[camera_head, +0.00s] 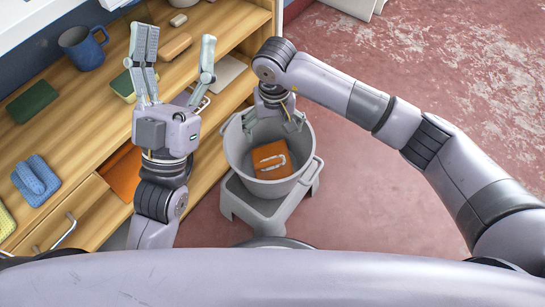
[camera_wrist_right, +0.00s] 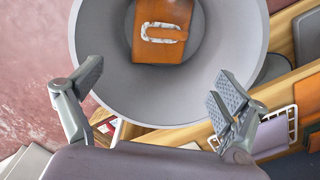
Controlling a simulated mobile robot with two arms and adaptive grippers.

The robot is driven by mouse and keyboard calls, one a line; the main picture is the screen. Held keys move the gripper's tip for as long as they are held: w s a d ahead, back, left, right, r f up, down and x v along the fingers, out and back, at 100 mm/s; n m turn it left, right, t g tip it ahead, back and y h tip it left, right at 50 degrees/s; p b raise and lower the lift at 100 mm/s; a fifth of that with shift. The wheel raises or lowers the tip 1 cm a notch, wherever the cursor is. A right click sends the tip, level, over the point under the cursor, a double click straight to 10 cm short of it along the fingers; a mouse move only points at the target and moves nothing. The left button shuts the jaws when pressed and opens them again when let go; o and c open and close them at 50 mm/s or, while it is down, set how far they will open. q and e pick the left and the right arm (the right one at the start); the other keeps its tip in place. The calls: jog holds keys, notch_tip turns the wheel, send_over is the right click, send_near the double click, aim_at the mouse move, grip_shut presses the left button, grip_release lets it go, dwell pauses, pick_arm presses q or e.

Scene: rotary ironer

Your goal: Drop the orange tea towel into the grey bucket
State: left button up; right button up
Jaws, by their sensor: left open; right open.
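The grey bucket (camera_head: 232,150) stands on a grey stool, right of the wooden shelving. A folded orange cloth (camera_head: 270,158), which looks like the orange tea towel, lies inside on the bucket floor, with a whitish loop shape on top. The right wrist view shows the orange cloth (camera_wrist_right: 162,30) in the bucket (camera_wrist_right: 115,95) too. My right gripper (camera_head: 272,122) is open and empty at the bucket's far rim, above the cloth and apart from it. My left gripper (camera_head: 176,48) is open and empty over the wooden shelf, left of the bucket.
The wooden shelf (camera_head: 75,120) holds a blue mug (camera_head: 83,47), a dark green block (camera_head: 31,101) and blue folded cloths (camera_head: 36,180). Another orange item (camera_head: 122,172) sits lower in the shelving. The reddish floor (camera_head: 360,190) right of the bucket is clear.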

notch_tip(320, 180, up, 11)
dwell(0.3)
dwell(0.5)
